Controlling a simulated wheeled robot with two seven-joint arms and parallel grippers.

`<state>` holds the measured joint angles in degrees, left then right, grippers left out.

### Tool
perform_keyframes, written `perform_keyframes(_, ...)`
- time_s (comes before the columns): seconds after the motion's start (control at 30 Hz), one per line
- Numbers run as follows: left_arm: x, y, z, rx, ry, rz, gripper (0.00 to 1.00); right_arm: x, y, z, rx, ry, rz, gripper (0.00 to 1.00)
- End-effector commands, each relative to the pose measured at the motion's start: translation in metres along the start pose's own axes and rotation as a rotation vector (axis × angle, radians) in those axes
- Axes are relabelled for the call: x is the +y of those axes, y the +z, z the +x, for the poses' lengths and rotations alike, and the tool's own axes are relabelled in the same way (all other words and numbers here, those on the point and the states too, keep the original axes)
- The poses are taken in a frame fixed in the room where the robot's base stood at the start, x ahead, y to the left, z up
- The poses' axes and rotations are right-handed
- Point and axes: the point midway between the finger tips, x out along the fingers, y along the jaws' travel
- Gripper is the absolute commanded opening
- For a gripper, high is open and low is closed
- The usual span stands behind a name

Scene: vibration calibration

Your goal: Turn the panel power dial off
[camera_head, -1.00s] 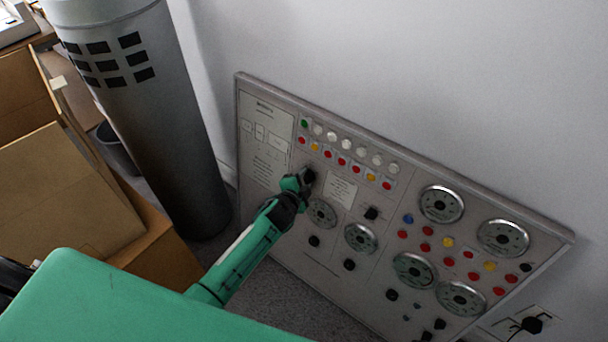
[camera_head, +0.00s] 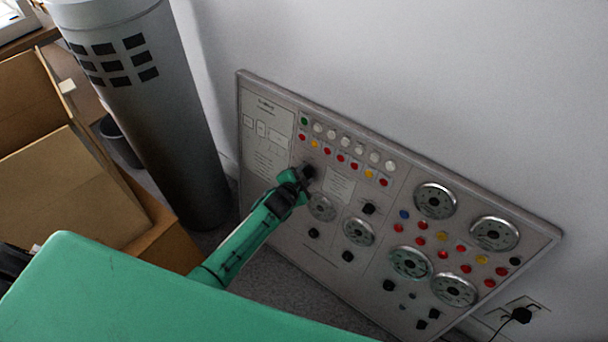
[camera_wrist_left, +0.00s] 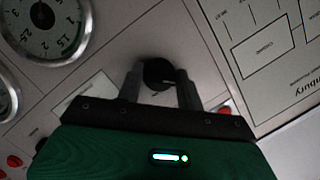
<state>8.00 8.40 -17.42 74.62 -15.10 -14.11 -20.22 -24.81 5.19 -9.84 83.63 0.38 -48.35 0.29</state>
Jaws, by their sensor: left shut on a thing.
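The grey control panel (camera_head: 290,232) leans along the wall, with gauges, coloured buttons and several black dials. A black dial (camera_head: 309,171) sits on its upper left part, under the row of red and yellow buttons. My left gripper (camera_head: 303,178) is at this dial, and its arm comes up from the lower left. In the left wrist view, the round black dial (camera_wrist_left: 158,74) is between the two fingers of the gripper (camera_wrist_left: 160,88), which are shut on it. The dial's pointer mark cannot be read. My right gripper is not in view.
A tall grey cylinder (camera_head: 165,130) stands left of the panel. Open cardboard boxes (camera_head: 70,190) are at the left, with a dark bin (camera_head: 118,143) behind. A black plug (camera_head: 521,315) is in a wall socket at the lower right.

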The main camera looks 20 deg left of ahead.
Motion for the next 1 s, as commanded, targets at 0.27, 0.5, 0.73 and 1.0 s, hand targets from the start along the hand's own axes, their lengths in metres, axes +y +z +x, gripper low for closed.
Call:
perform_keyframes(0.27, 0.000, 0.002, 0.000, -0.003, 0.001, -0.001, 0.39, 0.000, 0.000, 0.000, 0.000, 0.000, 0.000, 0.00)
perform_keyframes(0.5, 0.000, 0.001, 0.000, -0.002, 0.000, -0.001, 0.59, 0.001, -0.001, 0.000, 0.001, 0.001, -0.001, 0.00)
perform_keyframes(0.73, 0.000, 0.000, -0.004, -0.001, 0.000, 0.000, 0.59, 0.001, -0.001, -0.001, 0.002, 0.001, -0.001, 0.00)
perform_keyframes(1.0, 0.001, 0.001, -0.042, -0.002, 0.002, 0.000, 0.59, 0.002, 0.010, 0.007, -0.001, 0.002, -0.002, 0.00)
